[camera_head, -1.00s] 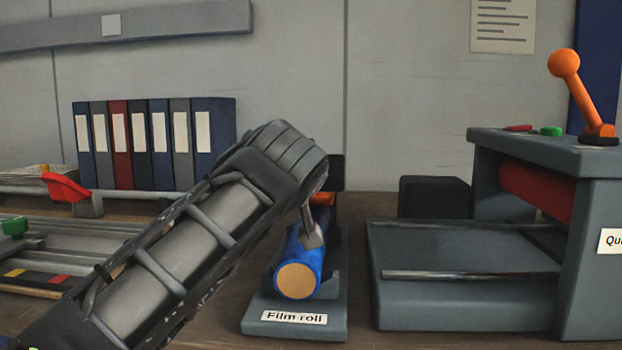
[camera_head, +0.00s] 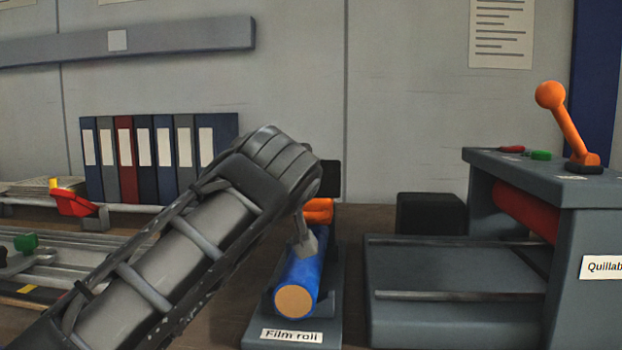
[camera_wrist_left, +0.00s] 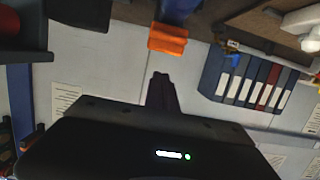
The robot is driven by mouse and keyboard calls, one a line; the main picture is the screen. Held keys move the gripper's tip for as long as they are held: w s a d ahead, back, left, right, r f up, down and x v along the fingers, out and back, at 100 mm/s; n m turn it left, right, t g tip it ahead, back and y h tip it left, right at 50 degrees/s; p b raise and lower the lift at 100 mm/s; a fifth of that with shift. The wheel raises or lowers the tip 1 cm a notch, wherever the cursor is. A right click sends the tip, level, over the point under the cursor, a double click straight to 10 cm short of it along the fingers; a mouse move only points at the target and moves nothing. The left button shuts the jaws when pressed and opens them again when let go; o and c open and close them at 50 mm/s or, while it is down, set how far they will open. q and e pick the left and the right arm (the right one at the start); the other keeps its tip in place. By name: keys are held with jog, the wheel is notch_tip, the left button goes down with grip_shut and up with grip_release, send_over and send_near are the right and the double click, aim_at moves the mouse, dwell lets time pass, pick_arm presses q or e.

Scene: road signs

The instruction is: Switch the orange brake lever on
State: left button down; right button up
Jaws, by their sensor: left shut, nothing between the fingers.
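An orange part (camera_head: 320,210) sits behind the blue film roll (camera_head: 303,275), on the stand (camera_head: 292,337) labelled "Film roll". It also shows in the left wrist view (camera_wrist_left: 168,38), just beyond my fingertips. A second orange piece, a ball-topped lever (camera_head: 563,120), leans up and left on the machine at right; I cannot tell which one is the brake lever. My left gripper (camera_head: 306,243) is shut and empty, pointing down over the roll, in front of the orange part. Its shut fingers also show in the wrist view (camera_wrist_left: 161,90). Contact cannot be told. My right gripper is out of view.
The grey machine (camera_head: 450,315) with a red roller (camera_head: 525,210) stands right of the film roll stand. A black block (camera_head: 430,213) is behind it. Binders (camera_head: 160,160) line the wall, and a railed device with a red part (camera_head: 75,203) is at left.

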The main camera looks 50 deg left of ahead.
pick_arm(q)
jog(key=s+d+f, duration=0.2)
jog(key=s, duration=0.1)
jog(key=s+d+f, duration=0.2)
jog(key=shift+s+d, duration=0.1)
dwell(0.6)
